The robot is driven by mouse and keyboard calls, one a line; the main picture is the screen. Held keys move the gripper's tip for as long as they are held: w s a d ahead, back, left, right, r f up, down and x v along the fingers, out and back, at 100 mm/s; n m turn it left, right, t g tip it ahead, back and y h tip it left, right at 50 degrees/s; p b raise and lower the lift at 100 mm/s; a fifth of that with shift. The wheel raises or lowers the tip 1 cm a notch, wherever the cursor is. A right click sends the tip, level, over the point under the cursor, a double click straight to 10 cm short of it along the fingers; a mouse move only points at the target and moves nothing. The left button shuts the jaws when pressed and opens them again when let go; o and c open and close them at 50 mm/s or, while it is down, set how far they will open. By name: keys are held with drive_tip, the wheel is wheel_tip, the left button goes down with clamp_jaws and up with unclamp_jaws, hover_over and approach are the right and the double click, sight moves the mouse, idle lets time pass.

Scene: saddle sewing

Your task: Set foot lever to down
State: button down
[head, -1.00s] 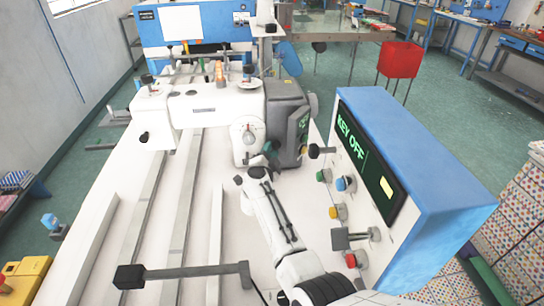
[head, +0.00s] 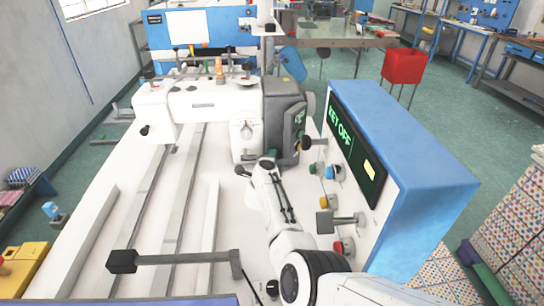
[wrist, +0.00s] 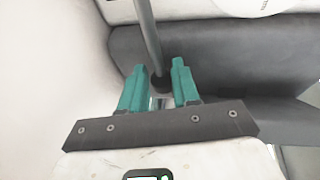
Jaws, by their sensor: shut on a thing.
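My gripper's teal fingers (wrist: 158,84) show in the wrist view, one on each side of a thin grey rod's dark end. I take this rod to be the foot lever (wrist: 148,38); it runs up and slightly left out of view. My gripper is shut on it. In the head view my white arm reaches up to the white and grey sewing machine (head: 210,104). How far the lever is tilted cannot be told.
A blue control box (head: 420,160) with knobs and a "KEY OFF" display stands close to the right of my arm. A black-ended bar (head: 122,261) lies at lower left. A red bin (head: 403,67) stands farther back.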

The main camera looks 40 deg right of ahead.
drive_tip(key=shift+f, duration=0.25)
idle(0.3)
drive_tip(key=c, duration=0.8)
unclamp_jaws()
drive_tip(key=shift+s+a+r+p, duration=0.25)
drive_tip(key=shift+a+p, duration=0.2)
drive_tip(key=shift+p, duration=0.1)
drive_tip(key=p+v, duration=0.4)
drive_tip(key=v, duration=0.4)
drive_tip(key=shift+s+f+p, duration=0.1)
drive_tip(key=shift+f+p, duration=0.05)
drive_tip(key=shift+p, duration=0.25)
drive_tip(key=shift+v, duration=0.85)
